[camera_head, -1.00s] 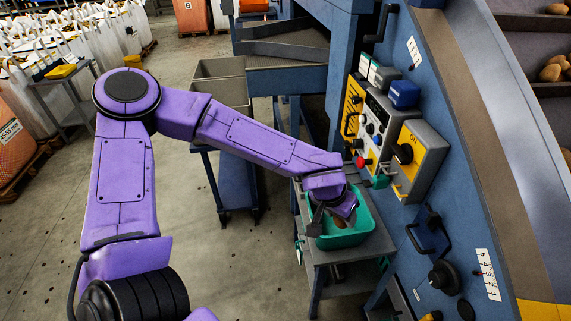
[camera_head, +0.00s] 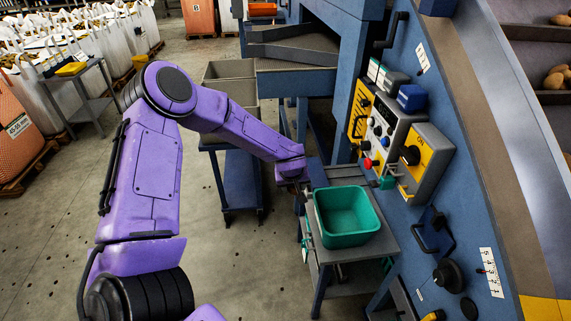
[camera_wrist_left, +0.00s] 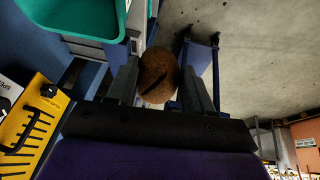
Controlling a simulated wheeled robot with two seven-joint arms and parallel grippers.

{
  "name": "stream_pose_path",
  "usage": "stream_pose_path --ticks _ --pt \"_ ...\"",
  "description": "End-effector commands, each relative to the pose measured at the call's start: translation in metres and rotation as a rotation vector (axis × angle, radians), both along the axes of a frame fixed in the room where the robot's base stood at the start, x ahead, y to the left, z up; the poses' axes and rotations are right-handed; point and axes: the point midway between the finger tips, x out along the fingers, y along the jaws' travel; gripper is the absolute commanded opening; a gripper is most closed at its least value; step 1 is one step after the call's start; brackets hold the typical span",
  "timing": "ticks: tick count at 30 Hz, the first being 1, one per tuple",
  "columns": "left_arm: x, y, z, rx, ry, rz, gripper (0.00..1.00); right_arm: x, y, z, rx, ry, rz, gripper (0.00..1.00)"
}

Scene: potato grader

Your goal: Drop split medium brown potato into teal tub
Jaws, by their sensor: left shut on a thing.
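My left gripper (camera_wrist_left: 159,82) is shut on a brown potato (camera_wrist_left: 158,66) with a dark split across it. The potato sits between the two fingers in the left wrist view. In the head view the potato cannot be made out. The teal tub (camera_head: 350,240) stands on a small grey stand and looks empty. It also shows at the top left of the left wrist view (camera_wrist_left: 90,36). The gripper is beside the tub, off its far left side in the head view, not over its opening. My right gripper is not in view.
The grey stand (camera_head: 385,247) is beside the blue grader, whose control panel (camera_head: 428,160) with knobs and a red button juts out just right of the arm. A blue trolley (camera_head: 240,185) with grey bins is behind. Open floor lies left of the stand.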

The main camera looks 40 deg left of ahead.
Motion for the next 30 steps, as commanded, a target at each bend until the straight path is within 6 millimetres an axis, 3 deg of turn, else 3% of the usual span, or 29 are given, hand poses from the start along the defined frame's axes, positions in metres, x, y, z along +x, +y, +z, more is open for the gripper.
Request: stream_pose_path --ticks 1,16,30 --pt "0.006 -0.004 -0.009 0.002 -0.001 -0.001 0.19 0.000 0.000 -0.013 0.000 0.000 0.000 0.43" --pt "0.058 -0.051 -0.026 0.001 -0.001 -0.003 0.19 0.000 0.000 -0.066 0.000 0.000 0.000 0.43" --pt "0.094 -0.081 -0.037 0.000 0.001 -0.001 0.19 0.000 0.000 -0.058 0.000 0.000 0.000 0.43"
